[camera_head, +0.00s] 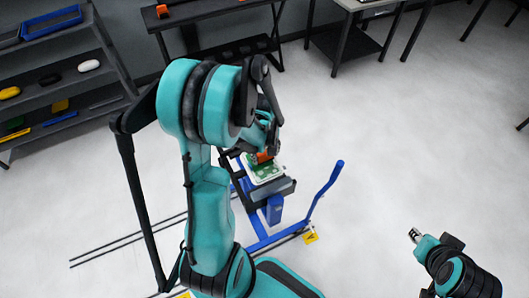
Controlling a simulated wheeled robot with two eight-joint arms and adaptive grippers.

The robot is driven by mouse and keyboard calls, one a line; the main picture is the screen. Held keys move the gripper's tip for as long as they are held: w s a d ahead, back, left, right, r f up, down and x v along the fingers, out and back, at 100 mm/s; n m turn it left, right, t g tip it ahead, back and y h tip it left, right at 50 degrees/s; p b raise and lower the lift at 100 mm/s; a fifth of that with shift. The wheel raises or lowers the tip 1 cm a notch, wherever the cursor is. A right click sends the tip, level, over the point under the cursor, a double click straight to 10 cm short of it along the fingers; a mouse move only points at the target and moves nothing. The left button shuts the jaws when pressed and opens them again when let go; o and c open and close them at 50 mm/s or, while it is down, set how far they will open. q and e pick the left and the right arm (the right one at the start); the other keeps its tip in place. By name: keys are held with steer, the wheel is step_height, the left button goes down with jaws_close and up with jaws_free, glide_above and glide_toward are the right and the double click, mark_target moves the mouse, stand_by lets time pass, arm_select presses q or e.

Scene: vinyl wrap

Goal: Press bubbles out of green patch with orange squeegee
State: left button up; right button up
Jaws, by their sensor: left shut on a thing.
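The green patch (265,173) lies on a light panel on top of a small blue-framed stand in front of me. The orange squeegee (264,156) is over the far part of the patch. My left gripper (266,146) is shut on the squeegee from above, and my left arm hides part of it. The squeegee's edge looks close to the patch; I cannot tell whether it touches. Bubbles are too small to make out. My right gripper (415,236) is at the lower right, away from the stand, and its jaws are too small to judge.
The stand's blue handle (325,190) rises on the right of the patch. A dark shelf (70,80) with trays and small items stands at the back left. Dark tables (205,14) line the back wall. The pale floor on the right is clear.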

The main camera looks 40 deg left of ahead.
stand_by(0.3)
arm_select(q)
steer(key=shift+d, duration=0.15)
steer(key=shift+s+d+b, duration=0.3)
steer(key=shift+s+d, duration=0.2)
steer(key=shift+d, duration=0.35)
steer(key=shift+d, duration=0.1)
stand_by(0.4)
steer(key=shift+s+d, duration=0.5)
steer(key=shift+d, duration=0.4)
steer(key=shift+d+b, duration=0.1)
steer(key=shift+b, duration=0.2)
